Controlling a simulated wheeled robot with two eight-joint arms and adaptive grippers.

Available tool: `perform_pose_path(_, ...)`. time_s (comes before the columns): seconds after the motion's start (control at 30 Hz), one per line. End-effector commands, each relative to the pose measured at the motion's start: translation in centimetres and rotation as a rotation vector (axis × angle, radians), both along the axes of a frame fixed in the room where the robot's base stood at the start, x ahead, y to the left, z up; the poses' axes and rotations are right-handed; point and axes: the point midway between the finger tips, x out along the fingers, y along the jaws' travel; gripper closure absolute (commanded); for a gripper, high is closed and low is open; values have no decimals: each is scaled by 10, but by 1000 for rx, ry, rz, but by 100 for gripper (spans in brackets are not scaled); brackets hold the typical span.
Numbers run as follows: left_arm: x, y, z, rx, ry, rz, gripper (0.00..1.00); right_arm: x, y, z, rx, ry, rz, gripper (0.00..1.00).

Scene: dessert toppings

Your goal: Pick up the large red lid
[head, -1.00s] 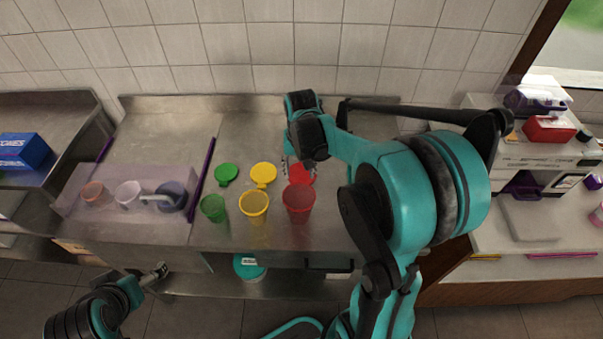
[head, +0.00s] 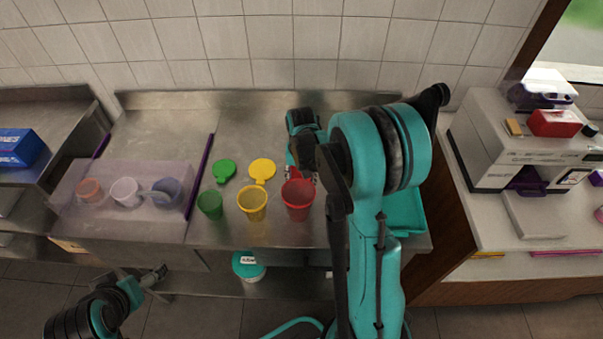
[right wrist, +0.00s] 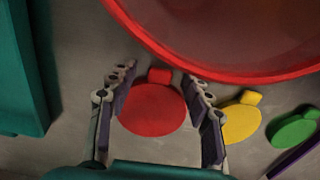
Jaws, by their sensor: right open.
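The large red lid (right wrist: 152,112) lies flat on the metal counter, with its small tab toward the red cup (head: 298,200). In the right wrist view it sits between the two spread fingers of my right gripper (right wrist: 160,80), which is open. In the head view the lid is mostly hidden behind my right gripper (head: 300,172) and the red cup. The red cup's rim (right wrist: 215,78) fills the top of the right wrist view, close to the fingertips. My left gripper (head: 158,273) is low at the left, in front of the counter; its jaws are too small to read.
A yellow lid (head: 262,169) and green lid (head: 224,170) lie left of the red one. A yellow cup (head: 252,204) and green cup (head: 210,205) stand in front. A teal tray (head: 405,213) is at right. A clear bin (head: 75,200) holds small cups.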

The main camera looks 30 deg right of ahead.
Motion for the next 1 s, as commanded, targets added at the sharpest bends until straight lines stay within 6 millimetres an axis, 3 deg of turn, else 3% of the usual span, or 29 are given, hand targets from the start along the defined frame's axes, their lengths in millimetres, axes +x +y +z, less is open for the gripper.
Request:
perform_pose_path(0.07, 0, 0, 1, 0, 0, 0, 4, 0, 0, 1, 0, 0, 0, 50)
perform_pose_path(0.2, 0, 0, 1, 0, 0, 0, 4, 0, 0, 1, 0, 0, 0, 83)
perform_pose_path(0.23, 0, 0, 1, 0, 0, 0, 4, 0, 0, 1, 0, 0, 0, 87)
perform_pose_path(0.63, 0, 0, 3, 0, 0, 0, 4, 0, 0, 6, 0, 0, 1, 87)
perform_pose_path(1.0, 0, 0, 28, 0, 0, 0, 4, 0, 0, 78, 0, 0, 1, 87)
